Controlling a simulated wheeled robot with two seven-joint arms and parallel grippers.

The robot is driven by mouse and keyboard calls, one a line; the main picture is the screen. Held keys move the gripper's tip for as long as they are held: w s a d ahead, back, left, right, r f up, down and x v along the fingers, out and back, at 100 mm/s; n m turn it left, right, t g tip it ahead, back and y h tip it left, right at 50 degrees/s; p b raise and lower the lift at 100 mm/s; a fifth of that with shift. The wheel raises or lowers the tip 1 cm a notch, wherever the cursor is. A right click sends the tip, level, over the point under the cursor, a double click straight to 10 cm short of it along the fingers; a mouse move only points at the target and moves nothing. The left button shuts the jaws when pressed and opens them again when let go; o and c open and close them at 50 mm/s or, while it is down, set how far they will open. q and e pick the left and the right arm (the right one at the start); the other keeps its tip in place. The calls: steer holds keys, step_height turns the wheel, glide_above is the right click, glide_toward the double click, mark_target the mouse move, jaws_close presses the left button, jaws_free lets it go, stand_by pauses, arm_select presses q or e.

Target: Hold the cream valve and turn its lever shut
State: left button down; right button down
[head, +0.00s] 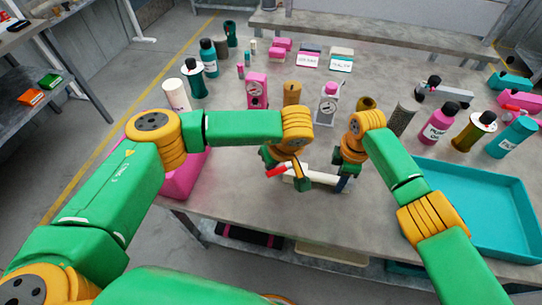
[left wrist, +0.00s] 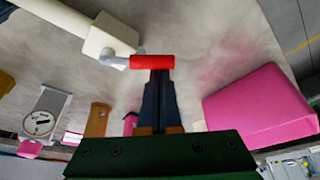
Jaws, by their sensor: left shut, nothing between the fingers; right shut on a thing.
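The cream valve (head: 325,178) is near the table's front edge, lying roughly sideways. Its red lever (head: 277,170) is at the left end. In the left wrist view the valve body (left wrist: 110,38) is at the top, and the red lever (left wrist: 152,62) points right from it. My right gripper (head: 343,184) is shut on the valve's right end. My left gripper (left wrist: 158,76) is shut and empty, its fingertips right at the lever's side; I cannot tell if they touch it. In the head view the left wrist partly hides the lever end.
A teal tray (head: 475,203) lies at the right, and a pink bin (head: 182,180) is at the left behind my left arm. A small gauge (head: 327,105), a pink device (head: 257,90) and several bottles stand farther back. Bare table lies around the valve.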

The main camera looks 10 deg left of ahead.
arm_select(q)
steer(key=n, duration=0.1)
steer(key=s+d+n, duration=0.1)
steer(key=n, duration=0.1)
steer(key=shift+s+g+y, duration=0.15)
steer(key=shift+g+y, duration=0.15)
steer(key=n, duration=0.1)
steer(key=s+d+n+g, duration=0.1)
steer(key=n, duration=0.1)
steer(key=shift+s+d, duration=0.1)
steer(key=shift+d, duration=0.15)
steer(key=shift+d+n, duration=0.15)
steer(key=shift+n, duration=0.15)
steer(key=shift+s+d, duration=0.25)
steer(key=shift+d, duration=0.45)
